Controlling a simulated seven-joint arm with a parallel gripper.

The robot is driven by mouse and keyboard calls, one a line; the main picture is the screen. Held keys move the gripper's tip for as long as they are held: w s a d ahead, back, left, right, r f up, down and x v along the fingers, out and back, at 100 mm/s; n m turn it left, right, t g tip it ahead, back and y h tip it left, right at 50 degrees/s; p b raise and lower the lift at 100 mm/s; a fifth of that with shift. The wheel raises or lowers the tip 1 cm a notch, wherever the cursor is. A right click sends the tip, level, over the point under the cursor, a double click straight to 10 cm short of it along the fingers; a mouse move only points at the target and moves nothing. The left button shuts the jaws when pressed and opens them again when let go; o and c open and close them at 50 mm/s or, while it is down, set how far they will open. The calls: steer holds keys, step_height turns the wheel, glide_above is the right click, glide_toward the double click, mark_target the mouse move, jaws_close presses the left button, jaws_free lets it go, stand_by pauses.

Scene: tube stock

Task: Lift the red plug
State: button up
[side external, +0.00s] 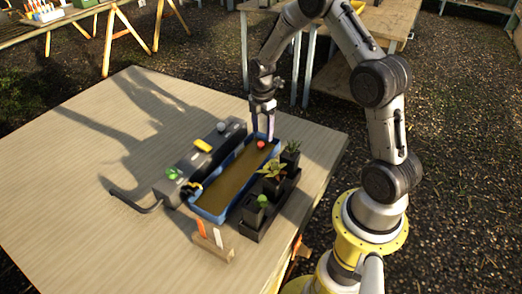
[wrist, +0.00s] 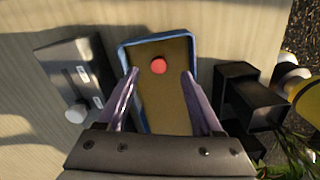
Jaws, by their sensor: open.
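The red plug (side external: 261,144) is a small round red piece in the far end of a blue-rimmed tray (side external: 207,216) with a brown inside. In the wrist view the red plug (wrist: 158,66) shows between and beyond my two fingertips, near the tray's end wall. My gripper (side external: 263,132) is over the far end of the tray, pointing down, with its fingers close to the plug in the side view. In the wrist view my gripper (wrist: 160,75) has its purple fingers spread apart with nothing between them. The exact height above the plug is hard to tell.
A grey unit (side external: 191,173) with a green, a yellow and a whitish piece on top runs along the tray's left side. A black planter (side external: 254,222) with several small plants stands close on its right. A wooden block with markers (side external: 207,242) sits in front. The table's left side is clear.

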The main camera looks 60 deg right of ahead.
mark_target(261, 143)
steer(key=shift+w+a+f, duration=0.1)
steer(key=shift+w+f, duration=0.05)
steer(key=shift+f, duration=2.45)
jaws_close()
